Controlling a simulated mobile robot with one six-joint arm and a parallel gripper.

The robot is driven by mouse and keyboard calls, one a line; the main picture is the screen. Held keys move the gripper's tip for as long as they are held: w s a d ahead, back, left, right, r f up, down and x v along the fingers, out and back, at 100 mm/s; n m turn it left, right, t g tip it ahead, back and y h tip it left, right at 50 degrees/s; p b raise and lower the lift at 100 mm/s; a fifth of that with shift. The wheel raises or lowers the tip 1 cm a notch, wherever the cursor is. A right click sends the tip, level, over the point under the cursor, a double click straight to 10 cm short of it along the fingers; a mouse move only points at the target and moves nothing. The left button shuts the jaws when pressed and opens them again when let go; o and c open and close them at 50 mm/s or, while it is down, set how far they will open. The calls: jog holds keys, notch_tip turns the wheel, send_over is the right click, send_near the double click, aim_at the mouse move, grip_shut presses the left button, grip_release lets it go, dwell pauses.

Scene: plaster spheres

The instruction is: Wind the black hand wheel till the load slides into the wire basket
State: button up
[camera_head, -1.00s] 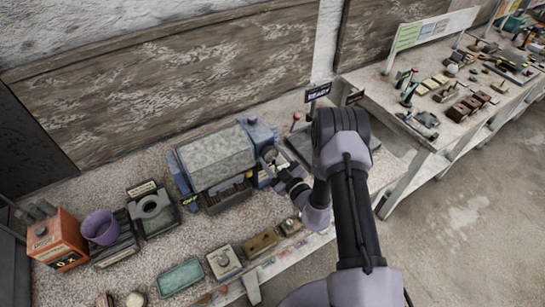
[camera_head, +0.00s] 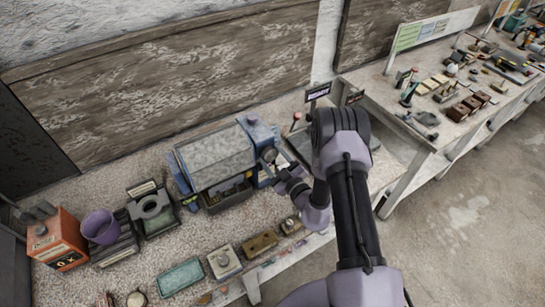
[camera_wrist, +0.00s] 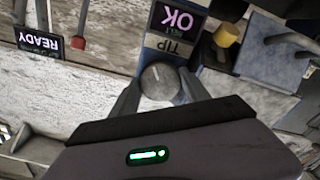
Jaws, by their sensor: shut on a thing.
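My gripper (camera_wrist: 158,90) is shut on a round grey knob with a pale pointer line, the hand wheel (camera_wrist: 160,80), in the wrist view. One finger lies on each side of it. In the head view the wheel (camera_head: 269,154) is a small dark disc on the right end of a blue machine (camera_head: 258,132), with my gripper (camera_head: 280,172) at it. A broad speckled grey slab or cover (camera_head: 215,155) tops the machine. A dark open bin (camera_head: 228,197) sits at its front; I cannot tell whether it is the wire basket. I cannot make out the load.
A yellow knob (camera_wrist: 227,35) and a red-tipped lever (camera_wrist: 77,42) are close by. An orange box (camera_head: 56,240), purple cup (camera_head: 100,227) and green tray (camera_head: 180,277) stand on the bench.

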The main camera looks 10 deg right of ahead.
dwell(0.5)
jog(key=o, duration=1.1)
jog(key=b+v, duration=0.1)
jog(key=v, duration=1.6)
jog(key=shift+s, duration=0.25)
jog(key=shift+c, duration=0.2)
